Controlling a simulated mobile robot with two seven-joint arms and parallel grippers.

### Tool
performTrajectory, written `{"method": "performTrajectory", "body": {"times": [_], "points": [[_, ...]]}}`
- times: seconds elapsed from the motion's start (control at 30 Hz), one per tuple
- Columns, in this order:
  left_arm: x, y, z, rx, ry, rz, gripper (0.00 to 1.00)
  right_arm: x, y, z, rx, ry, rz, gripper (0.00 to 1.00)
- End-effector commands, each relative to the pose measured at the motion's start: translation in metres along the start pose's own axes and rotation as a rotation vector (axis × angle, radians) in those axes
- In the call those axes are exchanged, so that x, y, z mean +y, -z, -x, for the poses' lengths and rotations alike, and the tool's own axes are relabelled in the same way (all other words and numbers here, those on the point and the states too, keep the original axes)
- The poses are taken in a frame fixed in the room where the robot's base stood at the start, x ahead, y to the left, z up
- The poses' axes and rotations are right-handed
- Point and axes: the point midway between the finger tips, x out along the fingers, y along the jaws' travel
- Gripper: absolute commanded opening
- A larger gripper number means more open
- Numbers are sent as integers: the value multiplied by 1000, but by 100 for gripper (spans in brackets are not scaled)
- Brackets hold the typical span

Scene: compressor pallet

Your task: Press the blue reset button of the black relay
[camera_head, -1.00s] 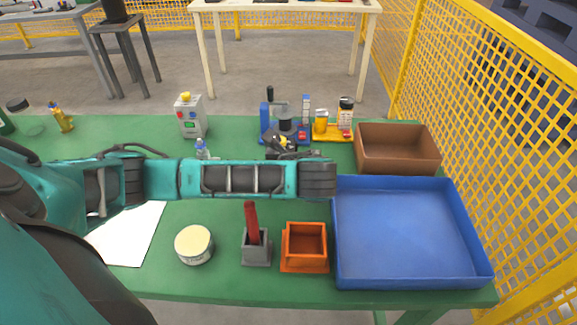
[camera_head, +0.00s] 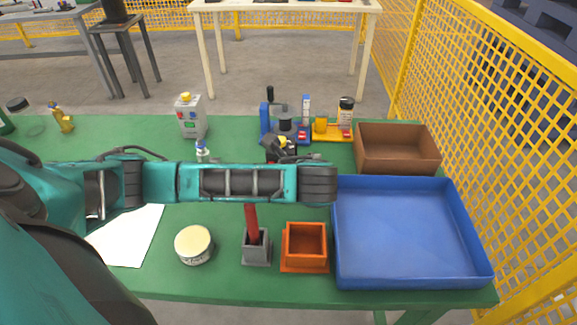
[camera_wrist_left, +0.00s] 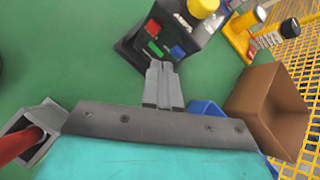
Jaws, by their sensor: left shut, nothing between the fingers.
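The black relay (camera_head: 271,143) stands on the green table behind my left arm in the head view, with its lower part hidden. In the left wrist view the relay (camera_wrist_left: 135,45) shows a red button, a green panel, a yellow knob and the blue reset button (camera_wrist_left: 177,52). My left gripper (camera_wrist_left: 163,66) is shut and empty, with its fingertips at the relay's front face, just below and left of the blue button. Whether they touch it I cannot tell. The head view hides this gripper behind my arm. My right gripper is not in view.
A blue tray (camera_head: 464,277), a brown bin (camera_head: 399,160) and an orange box (camera_head: 306,263) stand on the right. A grey holder (camera_head: 256,254) with a red stick and a round tin (camera_head: 194,245) are in front.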

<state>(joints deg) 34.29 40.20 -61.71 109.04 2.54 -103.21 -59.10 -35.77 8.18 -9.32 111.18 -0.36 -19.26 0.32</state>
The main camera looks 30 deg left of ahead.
Motion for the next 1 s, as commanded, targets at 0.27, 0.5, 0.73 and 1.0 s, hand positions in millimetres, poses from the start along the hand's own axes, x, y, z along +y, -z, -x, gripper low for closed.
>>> {"method": "performTrajectory", "body": {"times": [0.27,0.5,0.73,1.0], "points": [[3,4,4,2,1,-2,0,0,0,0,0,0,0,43],[15,16,21,3,1,-2,0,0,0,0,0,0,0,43],[26,28,36,3,0,-3,0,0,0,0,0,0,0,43],[31,31,42,0,-1,-1,0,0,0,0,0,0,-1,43]]}}
